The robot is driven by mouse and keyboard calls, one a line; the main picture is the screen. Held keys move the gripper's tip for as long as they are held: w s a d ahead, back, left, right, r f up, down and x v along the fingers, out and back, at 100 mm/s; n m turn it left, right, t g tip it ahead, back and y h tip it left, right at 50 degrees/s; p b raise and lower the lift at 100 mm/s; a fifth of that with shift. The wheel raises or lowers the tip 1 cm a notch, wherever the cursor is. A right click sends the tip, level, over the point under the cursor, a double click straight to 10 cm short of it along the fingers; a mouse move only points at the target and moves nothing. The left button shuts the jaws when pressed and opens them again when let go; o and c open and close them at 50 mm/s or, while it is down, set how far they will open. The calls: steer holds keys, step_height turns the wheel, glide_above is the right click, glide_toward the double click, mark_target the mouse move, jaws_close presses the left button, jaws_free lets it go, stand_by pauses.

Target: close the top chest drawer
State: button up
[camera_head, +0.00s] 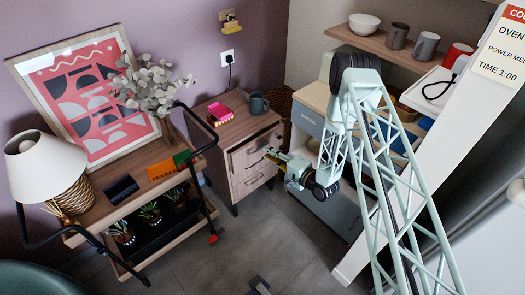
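The wooden chest (219,131) stands against the wall in the middle of the head camera view. Its top drawer (245,156) seems to stand a little out from the chest, with a dark gap along its upper edge; how far out is hard to tell. Lower drawer fronts (252,184) show beneath it. My gripper (269,155) is in front of the chest's right side, at about the height of the top drawer, and covers part of the front. Its fingers are small and point toward the chest. I cannot tell whether they touch the drawer or are open.
A wooden cart (152,190) with plants and a lamp (45,165) is at left. The floor (230,245) before the chest is mostly clear.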

steer(key=shift+x, duration=2.55)
steer(key=shift+c, duration=0.2)
jaws_close()
